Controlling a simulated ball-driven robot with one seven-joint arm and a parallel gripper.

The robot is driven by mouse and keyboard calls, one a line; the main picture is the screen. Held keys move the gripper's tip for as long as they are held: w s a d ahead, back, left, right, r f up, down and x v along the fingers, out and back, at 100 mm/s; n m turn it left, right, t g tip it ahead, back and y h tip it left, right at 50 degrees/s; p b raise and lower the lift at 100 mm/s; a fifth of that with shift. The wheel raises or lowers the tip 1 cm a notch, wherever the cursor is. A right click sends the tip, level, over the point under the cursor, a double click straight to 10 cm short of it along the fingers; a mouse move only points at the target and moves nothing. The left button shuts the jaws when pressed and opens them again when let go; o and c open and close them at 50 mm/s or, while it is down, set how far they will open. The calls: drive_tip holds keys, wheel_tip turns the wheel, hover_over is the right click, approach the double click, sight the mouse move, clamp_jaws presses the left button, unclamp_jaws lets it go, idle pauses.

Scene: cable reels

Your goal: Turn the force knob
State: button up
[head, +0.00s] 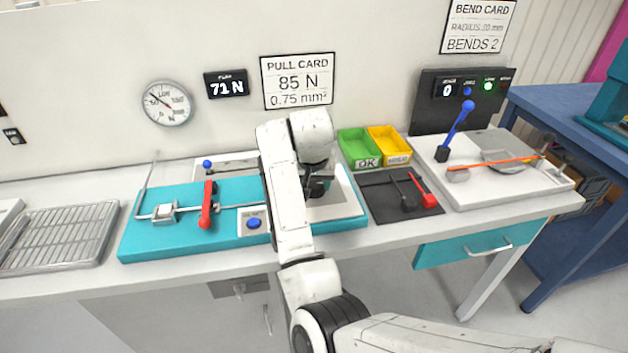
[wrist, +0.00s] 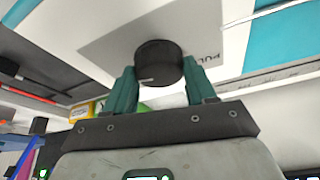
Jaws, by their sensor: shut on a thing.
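The force knob (wrist: 158,55) is a black cylinder with a pale mark near its lower edge, on a light panel in the wrist view. My gripper (wrist: 160,72) has its two green fingers on either side of the knob and is shut on it. In the head view my gripper (head: 318,184) is at the right part of the teal pull tester (head: 185,238), and my arm hides most of the knob. The force display (head: 226,84) reads 71 N. The pull card (head: 298,82) reads 85 N, 0.75 mm².
A red lever (head: 207,205) and a blue button (head: 254,223) are on the tester, left of my arm. Green (head: 360,147) and yellow (head: 391,144) bins stand behind a dark mat (head: 385,207). A bending station (head: 500,190) is at right, a wire rack (head: 60,237) at left.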

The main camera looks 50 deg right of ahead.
drive_tip(key=m+g+p, duration=0.1)
drive_tip(key=m, duration=0.2)
drive_tip(key=shift+w+m+h, duration=0.1)
drive_tip(key=shift+m+h, duration=0.3)
drive_tip(key=o, duration=1)
drive_tip(key=shift+o, duration=0.2)
drive_tip(key=v, duration=1)
drive_tip(key=shift+a+r+b, duration=0.15)
drive_tip(key=shift+r+b, duration=0.25)
